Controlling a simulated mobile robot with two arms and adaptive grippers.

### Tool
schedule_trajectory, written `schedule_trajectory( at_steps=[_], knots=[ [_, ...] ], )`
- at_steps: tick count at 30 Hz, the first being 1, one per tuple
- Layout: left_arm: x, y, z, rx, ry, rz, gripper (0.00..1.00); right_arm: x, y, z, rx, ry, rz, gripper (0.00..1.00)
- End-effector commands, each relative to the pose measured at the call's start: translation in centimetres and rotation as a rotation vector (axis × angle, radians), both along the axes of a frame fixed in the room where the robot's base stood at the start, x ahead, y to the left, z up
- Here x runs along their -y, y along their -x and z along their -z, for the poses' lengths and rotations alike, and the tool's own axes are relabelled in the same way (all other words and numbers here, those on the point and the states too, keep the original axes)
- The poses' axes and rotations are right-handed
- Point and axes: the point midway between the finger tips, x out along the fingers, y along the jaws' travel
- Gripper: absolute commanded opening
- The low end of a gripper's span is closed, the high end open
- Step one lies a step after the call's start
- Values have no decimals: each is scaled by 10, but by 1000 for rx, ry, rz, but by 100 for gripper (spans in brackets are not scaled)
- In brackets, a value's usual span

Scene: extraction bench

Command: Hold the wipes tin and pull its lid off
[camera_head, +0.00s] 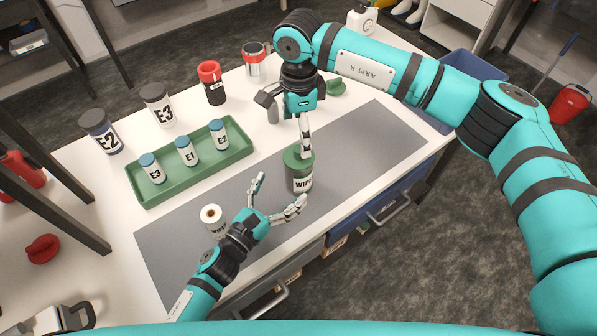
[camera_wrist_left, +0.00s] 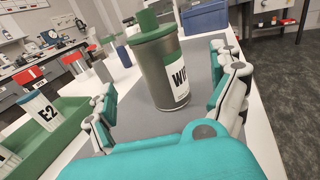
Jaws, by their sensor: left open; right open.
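The wipes tin (camera_head: 301,185) is a dark grey can with a white label, standing upright on the grey mat. Its green lid (camera_head: 293,158) is on top. My left gripper (camera_head: 280,195) is open beside the tin, and its fingers point toward it. In the left wrist view the tin (camera_wrist_left: 163,78) and its lid (camera_wrist_left: 152,28) stand ahead of the spread fingers, with a gap showing. My right gripper (camera_head: 289,138) is open above the lid, with one finger reaching down in front of it. Whether that finger touches the lid is unclear.
A white roll with a label (camera_head: 212,220) stands close to my left wrist. A green tray (camera_head: 175,183) with small labelled bottles lies to the left. Jars E2 (camera_head: 101,132) and E3 (camera_head: 158,105) stand behind it. The mat's right part (camera_head: 385,140) is clear.

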Motion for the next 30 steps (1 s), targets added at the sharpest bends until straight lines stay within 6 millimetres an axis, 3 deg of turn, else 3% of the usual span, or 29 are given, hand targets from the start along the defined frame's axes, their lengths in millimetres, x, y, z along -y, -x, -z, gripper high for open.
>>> schedule_trajectory(
  at_steps=[6, 12, 26, 30],
  knots=[
    [24, -38, -1, 1, 3, -1, 94, -1, 0, 0, -1, -3, 0, 90],
    [39, -60, 0, -2, 3, -2, 94, -1, 1, 0, -1, -4, 0, 90],
    [45, -69, 0, -3, 3, -2, 94, -1, 1, 0, -1, -4, 0, 90],
    [45, -69, 0, -3, 3, -2, 75, -1, 1, 0, -1, -4, 0, 90]
  ],
)
